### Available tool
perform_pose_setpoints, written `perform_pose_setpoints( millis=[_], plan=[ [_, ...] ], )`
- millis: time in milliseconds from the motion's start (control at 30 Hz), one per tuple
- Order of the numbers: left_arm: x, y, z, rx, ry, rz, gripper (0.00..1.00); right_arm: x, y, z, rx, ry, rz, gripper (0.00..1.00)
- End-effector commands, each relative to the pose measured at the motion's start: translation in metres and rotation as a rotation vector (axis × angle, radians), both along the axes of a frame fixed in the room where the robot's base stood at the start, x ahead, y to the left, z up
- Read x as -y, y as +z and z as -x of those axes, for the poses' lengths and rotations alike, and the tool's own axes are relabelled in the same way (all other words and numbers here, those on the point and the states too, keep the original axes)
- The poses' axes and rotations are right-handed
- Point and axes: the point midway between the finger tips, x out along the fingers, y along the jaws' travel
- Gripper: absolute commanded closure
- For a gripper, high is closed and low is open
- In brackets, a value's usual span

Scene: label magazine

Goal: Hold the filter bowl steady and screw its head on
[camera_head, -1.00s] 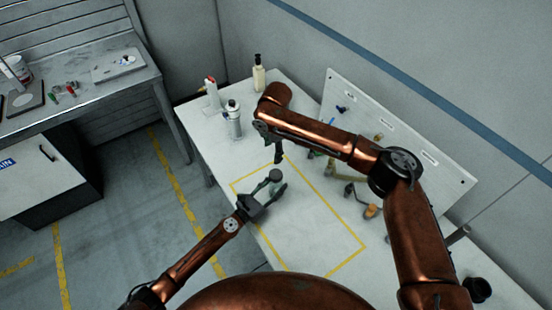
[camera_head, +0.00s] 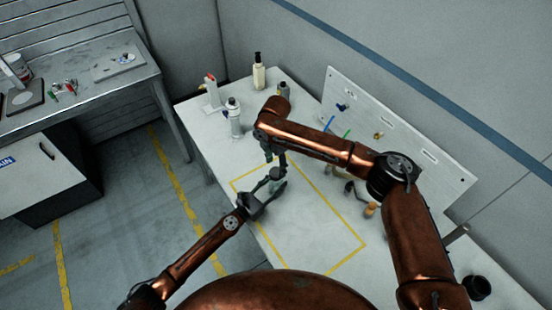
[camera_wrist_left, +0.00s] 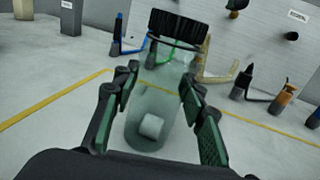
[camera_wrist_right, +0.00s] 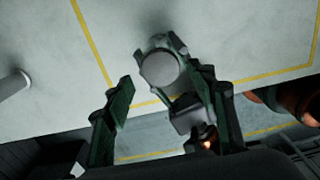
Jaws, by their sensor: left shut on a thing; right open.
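The clear filter bowl (camera_wrist_left: 165,105) stands upright between the fingers of my left gripper (camera_wrist_left: 160,95), which is shut on it. A white block (camera_wrist_left: 152,127) shows inside the bowl. The black ribbed head (camera_wrist_left: 178,25) sits at the bowl's top, looking slightly tilted; how far it is engaged cannot be told. In the right wrist view, the head's round grey top (camera_wrist_right: 160,69) lies between and beyond the fingers of my open right gripper (camera_wrist_right: 160,82). In the head view, my right gripper (camera_head: 276,158) is directly above my left gripper (camera_head: 270,191).
A white pegboard (camera_head: 400,130) with small tools stands behind. The yellow-outlined area (camera_head: 320,235) is mostly clear at the front.

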Motion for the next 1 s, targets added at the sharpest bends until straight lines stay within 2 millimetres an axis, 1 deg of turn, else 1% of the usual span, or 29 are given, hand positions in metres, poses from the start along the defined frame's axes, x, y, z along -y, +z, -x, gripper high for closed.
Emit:
perform_pose_setpoints(
  millis=[33,100,233,400,633,1000],
  plan=[
    [0.0,0.001,0.0,0.001,0.0,0.001,1.0,0.0,-0.008,0.0,-0.001,0.0,0.002,0.48],
    [0.0,0.001,0.0,0.001,0.0,0.001,1.0,0.0,-0.017,0.0,-0.001,-0.001,0.001,0.48],
    [0.0,0.001,0.0,0.001,0.0,0.001,1.0,0.001,-0.028,0.0,0.0,-0.002,0.002,0.48],
    [0.0,0.001,0.0,0.001,0.0,0.001,1.0,0.001,-0.033,0.0,0.001,-0.002,0.0,0.48],
    [0.0,0.001,0.0,0.001,0.0,0.001,1.0,0.001,-0.033,0.0,0.001,-0.002,0.0,0.49],
    [0.0,0.001,0.0,0.001,0.0,0.001,1.0,0.001,-0.033,0.0,0.001,-0.002,0.0,0.75]
  ],
)
